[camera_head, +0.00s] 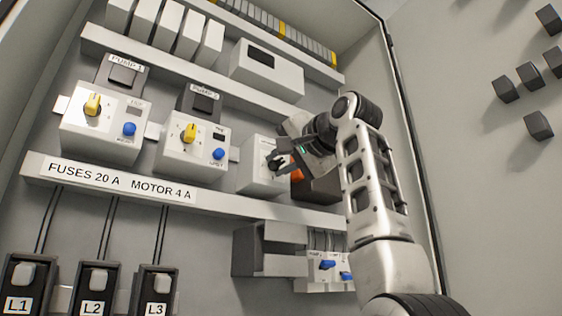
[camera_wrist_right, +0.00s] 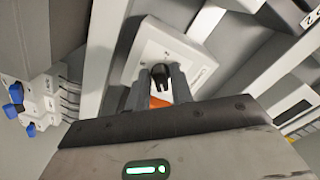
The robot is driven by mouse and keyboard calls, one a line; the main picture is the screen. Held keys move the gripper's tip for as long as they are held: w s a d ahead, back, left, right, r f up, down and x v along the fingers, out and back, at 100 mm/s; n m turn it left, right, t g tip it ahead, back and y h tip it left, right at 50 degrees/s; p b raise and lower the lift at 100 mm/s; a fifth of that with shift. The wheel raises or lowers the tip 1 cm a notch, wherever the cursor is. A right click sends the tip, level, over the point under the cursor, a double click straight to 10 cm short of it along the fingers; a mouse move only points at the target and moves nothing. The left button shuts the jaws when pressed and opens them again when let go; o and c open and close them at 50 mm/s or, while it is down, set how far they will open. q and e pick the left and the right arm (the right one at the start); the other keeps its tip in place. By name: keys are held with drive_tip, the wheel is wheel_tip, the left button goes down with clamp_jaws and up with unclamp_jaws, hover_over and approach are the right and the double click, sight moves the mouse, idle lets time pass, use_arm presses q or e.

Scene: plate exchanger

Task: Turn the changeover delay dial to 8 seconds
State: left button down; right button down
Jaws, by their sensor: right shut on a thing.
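The delay module (camera_head: 254,178) is a white box on the middle rail, to the right of the two pump units. Its black dial (camera_head: 273,162) is largely covered by my right gripper (camera_head: 279,165). In the right wrist view the dial (camera_wrist_right: 161,75) sits between the two fingers of my right gripper (camera_wrist_right: 160,90), on the module's white face (camera_wrist_right: 178,48). The right gripper is shut on the dial. The scale marks are too small or hidden, so I cannot read the dial's setting. My left gripper is not in view.
Two pump units with yellow knobs (camera_head: 92,104) (camera_head: 190,132) and blue buttons stand left of the module. A grey duct (camera_head: 190,200) runs below; small blue-levered switches (camera_head: 327,265) sit lower right.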

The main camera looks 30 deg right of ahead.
idle(0.3)
drive_tip(key=c, duration=1.4)
unclamp_jaws()
drive_tip(key=shift+c, duration=0.2)
